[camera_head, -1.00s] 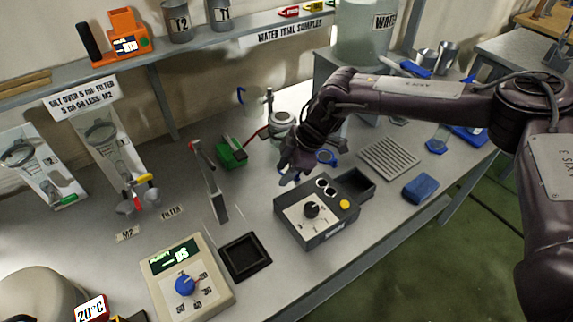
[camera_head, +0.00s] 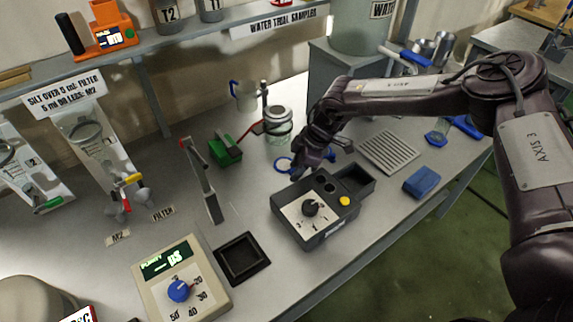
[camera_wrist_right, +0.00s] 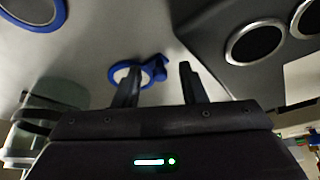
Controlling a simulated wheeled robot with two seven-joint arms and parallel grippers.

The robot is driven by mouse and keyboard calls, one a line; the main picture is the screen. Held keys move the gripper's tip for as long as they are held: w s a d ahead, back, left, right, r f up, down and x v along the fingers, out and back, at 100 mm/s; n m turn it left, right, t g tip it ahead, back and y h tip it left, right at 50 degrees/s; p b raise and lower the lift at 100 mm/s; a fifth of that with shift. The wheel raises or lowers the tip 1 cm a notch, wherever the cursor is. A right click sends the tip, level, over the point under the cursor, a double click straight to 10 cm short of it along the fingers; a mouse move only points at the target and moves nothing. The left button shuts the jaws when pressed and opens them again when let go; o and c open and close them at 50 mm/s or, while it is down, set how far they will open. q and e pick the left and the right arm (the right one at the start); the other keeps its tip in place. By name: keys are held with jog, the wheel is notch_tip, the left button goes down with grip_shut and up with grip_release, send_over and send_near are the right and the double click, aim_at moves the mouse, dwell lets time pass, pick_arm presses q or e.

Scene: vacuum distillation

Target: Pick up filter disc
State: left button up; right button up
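The right wrist view shows a blue-rimmed disc with a blue side tab (camera_wrist_right: 157,68) in front of my right gripper (camera_wrist_right: 160,85). The fingers are apart, with the tab in line with the gap between them. Nothing is held. A second, larger-looking blue-rimmed disc (camera_wrist_right: 36,14) sits at the upper left of the wrist view. I cannot tell which disc matches the head view's one. My left gripper is out of view.
A grey control box (camera_head: 318,222) with round wells and a yellow button stands close in front of the right gripper. A glass vessel (camera_head: 278,128) and green clamp block (camera_head: 226,148) stand behind left. A ribbed plate (camera_head: 390,152) and blue sponge (camera_head: 422,182) lie right.

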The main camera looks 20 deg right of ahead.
grip_shut()
jog(key=shift+r, duration=0.15)
